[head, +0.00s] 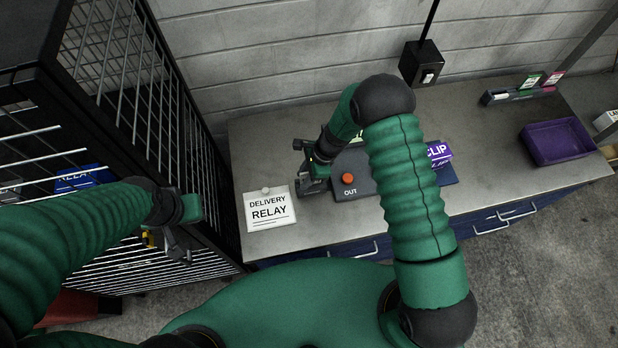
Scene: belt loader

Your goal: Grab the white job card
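The white job card (269,208), printed "DELIVERY RELAY", lies on the left end of the grey workbench. A small round pale knob sits at its top edge. My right gripper (303,168) is above the bench, just right of and beyond the card, apart from it. Its two fingers look spread and nothing shows between them. My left gripper (172,240) is at the left, beside the black mesh cage and well short of the card. Its fingers are dark and small, so I cannot tell whether they are open.
A purple tray (560,142) stands at the right. The black mesh cage (128,85) borders the left.

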